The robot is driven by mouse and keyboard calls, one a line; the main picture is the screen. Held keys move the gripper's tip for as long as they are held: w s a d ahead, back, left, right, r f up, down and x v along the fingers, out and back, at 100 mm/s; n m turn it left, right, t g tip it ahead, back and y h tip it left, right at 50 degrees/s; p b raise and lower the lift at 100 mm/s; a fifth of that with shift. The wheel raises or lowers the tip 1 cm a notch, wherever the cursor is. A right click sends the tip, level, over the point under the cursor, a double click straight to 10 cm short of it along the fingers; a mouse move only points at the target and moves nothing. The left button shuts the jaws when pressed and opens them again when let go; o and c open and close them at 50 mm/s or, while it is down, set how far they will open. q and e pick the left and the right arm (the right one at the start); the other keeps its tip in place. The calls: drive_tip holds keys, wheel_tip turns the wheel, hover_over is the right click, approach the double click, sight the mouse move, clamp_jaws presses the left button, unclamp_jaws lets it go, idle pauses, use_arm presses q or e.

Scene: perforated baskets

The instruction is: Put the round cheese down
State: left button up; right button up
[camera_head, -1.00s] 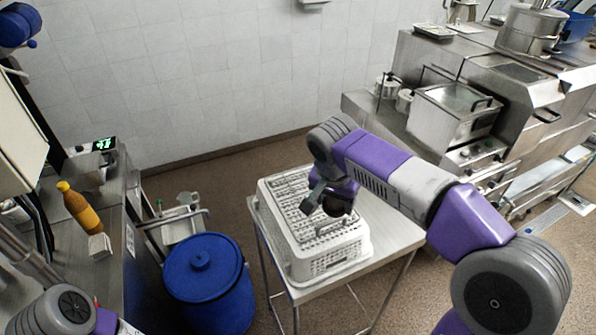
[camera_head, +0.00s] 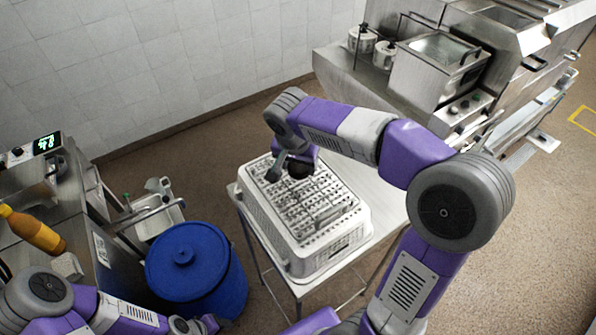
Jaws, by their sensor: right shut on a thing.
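My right gripper (camera_head: 287,170) is over the far left part of a white perforated basket (camera_head: 325,252) on a steel table. It is shut on a dark rounded thing (camera_head: 301,169), probably the round cheese, mostly hidden by the fingers and wrist. I cannot tell whether this thing touches the basket's slatted top. My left gripper (camera_head: 205,325) shows only in part at the bottom edge, beside the blue bin; its jaws are not clear.
The steel table (camera_head: 382,205) has bare room right of the basket. A blue lidded bin (camera_head: 190,262) stands to its left. A counter at far left holds a yellow-orange bottle (camera_head: 35,232) and a small pale block (camera_head: 67,266). A steel fryer (camera_head: 432,75) stands behind right.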

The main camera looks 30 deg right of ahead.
sight(298, 168)
drive_tip(key=shift+f, duration=1.5)
drive_tip(key=shift+f+b, duration=0.15)
drive_tip(key=shift+b, duration=0.15)
drive_tip(key=o, duration=1.1)
drive_tip(key=shift+r, duration=0.2)
drive_tip(key=p+v, duration=0.1)
drive_tip(key=v, duration=1.1)
drive_tip(key=shift+p, duration=0.35)
